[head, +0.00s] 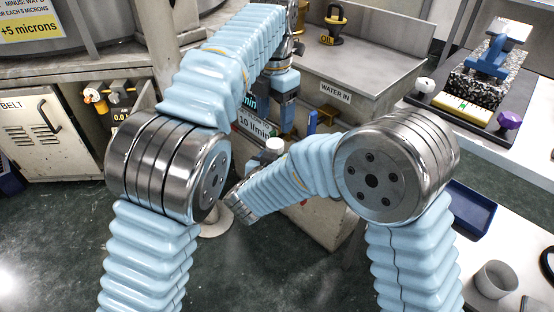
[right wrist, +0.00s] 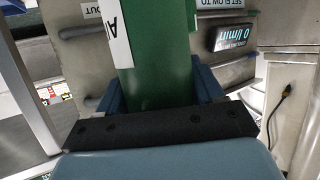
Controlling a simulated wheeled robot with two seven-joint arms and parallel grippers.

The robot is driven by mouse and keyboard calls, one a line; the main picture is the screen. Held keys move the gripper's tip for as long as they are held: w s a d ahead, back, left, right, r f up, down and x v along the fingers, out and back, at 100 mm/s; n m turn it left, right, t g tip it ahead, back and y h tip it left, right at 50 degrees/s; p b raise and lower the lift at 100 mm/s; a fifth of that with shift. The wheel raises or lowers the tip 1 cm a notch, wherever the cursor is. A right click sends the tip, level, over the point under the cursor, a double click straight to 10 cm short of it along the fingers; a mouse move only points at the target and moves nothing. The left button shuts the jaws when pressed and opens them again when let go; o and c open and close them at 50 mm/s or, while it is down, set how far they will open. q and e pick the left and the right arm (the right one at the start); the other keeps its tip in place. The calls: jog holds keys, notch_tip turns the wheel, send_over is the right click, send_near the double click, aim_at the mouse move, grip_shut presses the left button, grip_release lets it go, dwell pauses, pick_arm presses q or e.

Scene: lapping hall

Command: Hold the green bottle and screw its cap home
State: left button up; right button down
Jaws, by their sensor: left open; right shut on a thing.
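The green bottle (right wrist: 166,82) fills the middle of the right wrist view, with a white label (right wrist: 117,34) on its side. My right gripper (right wrist: 160,98) is shut on it, one blue finger on each side. I cannot make out the bottle in the head view. My left gripper (head: 286,112) points down, open, near the flow display at the cabinet. Its fingertips are small and partly hidden in the head view. I cannot identify the cap in either view, and the top of the bottle is outside the right wrist view.
A flow display (head: 254,125) is behind the left gripper; it also shows in the right wrist view (right wrist: 231,37). A steel bench (head: 378,72) carries an oil can (head: 335,24). On the right are a dark tray (head: 468,209) and a grey cup (head: 495,279). Floor is open at left.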

aim_at(275, 143)
pick_arm(q)
notch_tip(275, 143, down, 8)
jog(key=shift+r, duration=0.25)
jog(key=shift+c, duration=0.2)
jog(key=c, duration=1)
jog(key=o, duration=1.1)
jog(key=shift+r, duration=0.1)
jog(key=shift+r, duration=2.15)
jog(key=shift+o, duration=0.3)
jog(key=o, duration=0.5)
